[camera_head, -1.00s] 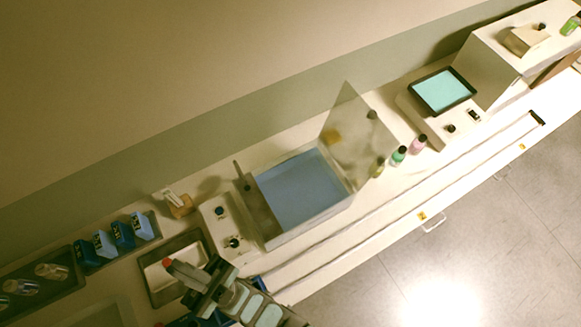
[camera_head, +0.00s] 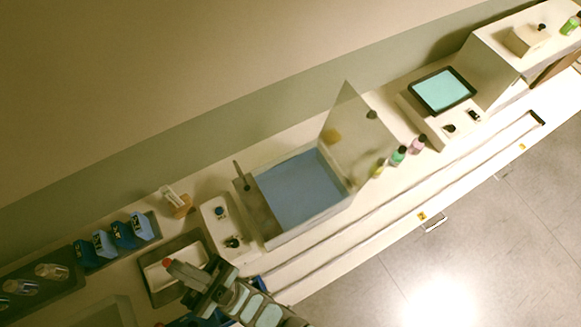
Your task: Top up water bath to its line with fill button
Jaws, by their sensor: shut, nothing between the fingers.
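The water bath (camera_head: 336,207) stands in the middle of the bench with its clear lid (camera_head: 350,125) raised. Blue water (camera_head: 300,187) fills its basin; I cannot make out the fill line. A control panel (camera_head: 215,212) is at the bath's left, with a blue button (camera_head: 220,211) and a dark knob (camera_head: 233,242). I cannot tell for sure which is the fill button. My gripper (camera_head: 175,266) is shut and empty, its reddish tip over the metal tray, lower left of the panel and apart from it.
A metal tray (camera_head: 150,293) lies left of the panel. Blue racks (camera_head: 122,236) and a dark tray of vials stand further left. Small bottles (camera_head: 398,156) stand right of the bath, near a device with a screen (camera_head: 442,90). A small wooden-based item (camera_head: 180,204) sits behind the panel.

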